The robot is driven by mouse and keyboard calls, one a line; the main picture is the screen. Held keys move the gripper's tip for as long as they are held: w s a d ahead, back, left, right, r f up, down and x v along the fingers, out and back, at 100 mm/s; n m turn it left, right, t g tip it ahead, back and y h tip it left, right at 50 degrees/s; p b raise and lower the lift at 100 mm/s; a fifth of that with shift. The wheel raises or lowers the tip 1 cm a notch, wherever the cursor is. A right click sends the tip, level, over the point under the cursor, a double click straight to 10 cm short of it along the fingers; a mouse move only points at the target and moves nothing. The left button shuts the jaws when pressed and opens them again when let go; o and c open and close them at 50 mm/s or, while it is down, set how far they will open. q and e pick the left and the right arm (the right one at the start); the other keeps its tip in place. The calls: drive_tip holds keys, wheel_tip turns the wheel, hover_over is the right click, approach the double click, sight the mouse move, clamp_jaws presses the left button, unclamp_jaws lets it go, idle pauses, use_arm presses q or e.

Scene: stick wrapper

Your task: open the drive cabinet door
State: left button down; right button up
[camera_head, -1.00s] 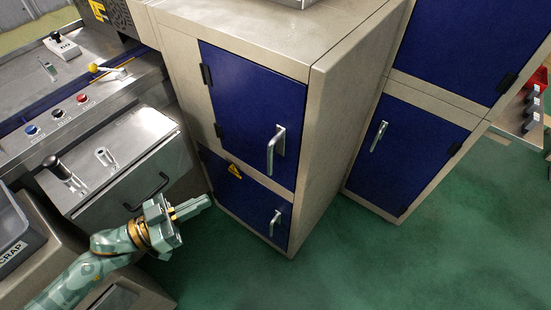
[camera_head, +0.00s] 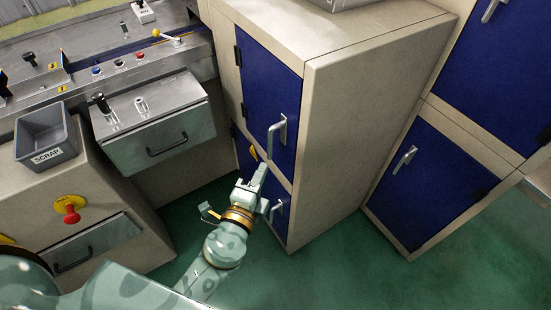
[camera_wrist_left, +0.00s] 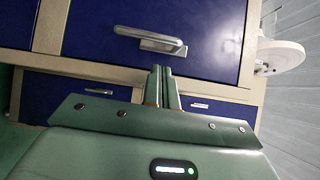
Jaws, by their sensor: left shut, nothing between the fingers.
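The beige cabinet (camera_head: 335,130) has two blue doors with black hinges on their left edges, both shut. The upper door (camera_head: 268,95) carries a silver bar handle (camera_head: 279,135), which also shows in the left wrist view (camera_wrist_left: 150,42). The lower door (camera_head: 243,157) has a yellow warning label (camera_head: 254,154) and a silver handle (camera_head: 279,209), partly hidden by my gripper. My left gripper (camera_head: 262,170) is shut and empty, in front of the cabinet below the upper handle. In the left wrist view its fingertips (camera_wrist_left: 162,72) point toward that handle; contact is not clear. My right gripper is not in view.
A second cabinet (camera_head: 420,170) with blue doors stands to the right. At left are a steel drawer unit (camera_head: 160,140), a grey SCRAP bin (camera_head: 45,135) and a red emergency button (camera_head: 70,210). Green floor (camera_head: 340,265) is free in front.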

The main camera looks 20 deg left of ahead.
use_arm(q)
approach(282, 130)
drive_tip(key=w, duration=0.3)
drive_tip(key=shift+w+d+p, duration=0.25)
drive_tip(key=shift+w+p, duration=0.25)
drive_tip(key=shift+w, duration=0.1)
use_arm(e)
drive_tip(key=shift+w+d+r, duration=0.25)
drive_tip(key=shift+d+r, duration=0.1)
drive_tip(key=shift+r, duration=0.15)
use_arm(q)
drive_tip(key=shift+a, duration=0.15)
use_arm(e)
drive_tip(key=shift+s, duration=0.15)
